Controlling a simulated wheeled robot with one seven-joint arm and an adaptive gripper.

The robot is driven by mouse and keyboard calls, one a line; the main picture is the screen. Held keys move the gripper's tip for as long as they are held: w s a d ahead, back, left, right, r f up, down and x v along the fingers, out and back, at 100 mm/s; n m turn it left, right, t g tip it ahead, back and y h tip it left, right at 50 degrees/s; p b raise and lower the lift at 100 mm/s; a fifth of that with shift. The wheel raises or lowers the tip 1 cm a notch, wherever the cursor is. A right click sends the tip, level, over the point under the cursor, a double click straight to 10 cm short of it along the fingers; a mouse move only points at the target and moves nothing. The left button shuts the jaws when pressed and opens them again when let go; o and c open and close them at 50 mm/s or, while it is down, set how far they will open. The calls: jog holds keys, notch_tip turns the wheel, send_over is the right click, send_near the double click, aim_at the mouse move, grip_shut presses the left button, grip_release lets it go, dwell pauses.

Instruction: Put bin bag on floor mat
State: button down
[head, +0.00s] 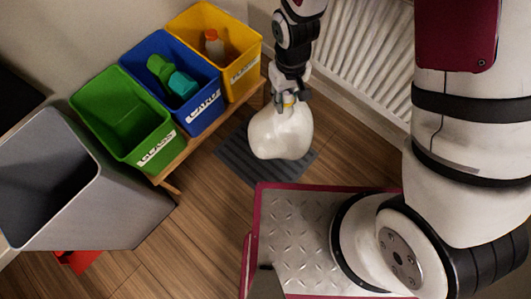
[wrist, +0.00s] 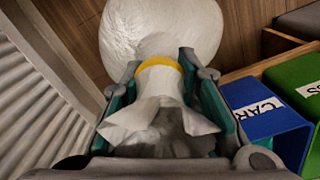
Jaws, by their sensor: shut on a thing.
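The bin bag (head: 281,134) is white and rounded, with a yellow tie at its neck. My gripper (head: 288,101) is shut on the neck of the bag, which hangs below the fingers. In the wrist view my gripper (wrist: 165,85) has a finger on each side of the neck, and the bag (wrist: 150,32) bulges beyond it. The floor mat (head: 233,157) is dark grey and ribbed and lies on the wooden floor. In the head view the bag is in front of the mat and hides its middle. I cannot tell whether the bag's underside touches the mat.
Green (head: 118,125), blue (head: 168,88) and yellow (head: 222,48) bins stand on a wooden bench left of the mat. A tall grey bin (head: 118,208) stands at the lower left, with something red (head: 78,260) by its base. A white radiator (head: 362,55) is behind the mat.

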aim_at(265, 155)
jog(key=s+a+f+n, duration=0.1)
jog(key=s+f, duration=0.1)
jog(key=f, duration=0.1)
jog(key=s+a+f, duration=0.1)
jog(key=s+f, duration=0.1)
jog(key=f, duration=0.1)
jog(key=s+a+f+n+b, duration=0.1)
jog(key=f, duration=0.2)
jog(key=shift+s+a+f+n, duration=0.1)
jog(key=shift+s+a+n, duration=0.2)
jog(key=shift+s+a, duration=0.1)
jog(key=s+f, duration=0.1)
jog(key=f, duration=0.1)
jog(key=s+f+n, duration=0.1)
jog(key=s+f, duration=0.1)
jog(key=s+a+f+n+b, duration=0.1)
jog(key=f, duration=0.1)
jog(key=shift+s+f, duration=0.25)
jog(key=shift+s, duration=0.1)
jog(key=shift+w+f, duration=0.15)
jog(key=w+f+b, duration=0.2)
jog(key=w+b, duration=0.1)
jog(key=w, duration=0.4)
jog(key=w+a+f+b, duration=0.1)
jog(key=w+f+b, duration=0.2)
jog(key=w, duration=0.5)
jog(key=shift+w, duration=0.25)
